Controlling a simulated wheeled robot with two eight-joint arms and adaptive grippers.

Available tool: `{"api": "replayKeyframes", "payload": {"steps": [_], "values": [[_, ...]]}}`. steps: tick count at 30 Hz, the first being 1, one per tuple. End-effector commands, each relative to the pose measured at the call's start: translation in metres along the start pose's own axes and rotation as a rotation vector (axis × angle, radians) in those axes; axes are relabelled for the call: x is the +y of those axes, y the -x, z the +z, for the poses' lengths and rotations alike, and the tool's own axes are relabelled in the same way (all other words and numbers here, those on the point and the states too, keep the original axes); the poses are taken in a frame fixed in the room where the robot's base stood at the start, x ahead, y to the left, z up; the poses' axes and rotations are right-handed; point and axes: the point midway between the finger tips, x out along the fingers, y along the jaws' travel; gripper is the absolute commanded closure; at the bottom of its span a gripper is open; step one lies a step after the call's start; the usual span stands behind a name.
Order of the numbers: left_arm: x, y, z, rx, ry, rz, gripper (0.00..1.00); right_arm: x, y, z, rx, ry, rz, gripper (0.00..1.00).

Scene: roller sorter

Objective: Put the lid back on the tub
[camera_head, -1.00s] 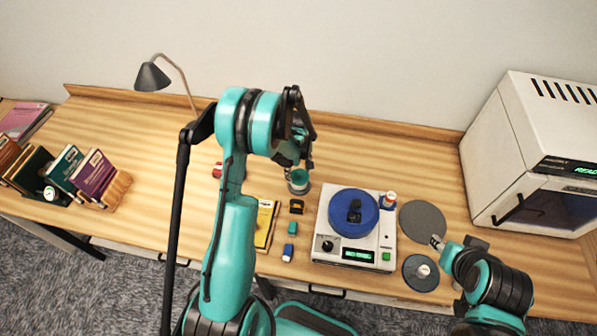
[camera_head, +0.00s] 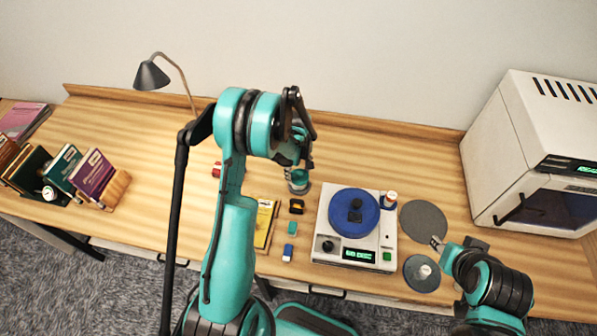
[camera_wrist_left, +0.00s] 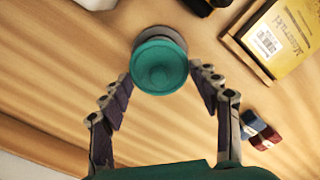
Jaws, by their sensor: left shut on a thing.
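The grey tub (camera_head: 299,187) stands on the desk left of the white machine, under my left gripper. In the left wrist view the round teal lid (camera_wrist_left: 160,66) faces the camera, and the grey rim of the tub (camera_wrist_left: 158,33) shows behind it. My left gripper (camera_wrist_left: 161,74) is shut on the lid, one finger on each side. The gripper (camera_head: 301,164) also shows in the head view, where it partly hides the tub. I cannot tell whether the lid is fully seated. My right gripper (camera_head: 437,242) is at the right, near a grey disc; its jaw opening is unclear.
The white machine (camera_head: 325,246) with a blue disc (camera_head: 343,222) stands right of the tub. A grey disc (camera_head: 422,222) and large white box (camera_head: 510,160) are at right. The desk behind is clear.

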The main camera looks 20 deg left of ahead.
Motion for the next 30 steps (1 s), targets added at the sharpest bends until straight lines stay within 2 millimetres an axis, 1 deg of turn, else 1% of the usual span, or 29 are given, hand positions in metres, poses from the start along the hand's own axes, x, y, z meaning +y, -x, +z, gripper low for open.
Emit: {"api": "replayKeyframes", "payload": {"steps": [18, 29, 30], "values": [[-0.0002, -0.0009, 0.0001, 0.0, 0.0, 0.0, 0.51, 0.0, -0.0056, 0.004, 0.0, 0.0, 0.0, 0.64], [-0.0001, -0.0003, 0.0001, 0.0, 0.0, 0.0, 0.51, 0.0, -0.0052, 0.0037, 0.0, 0.0, 0.0, 0.64], [-0.0001, -0.0004, 0.0001, 0.0, 0.0, 0.0, 0.33, 0.0, -0.0052, 0.0037, 0.0, 0.0, 0.0, 0.64]]}}
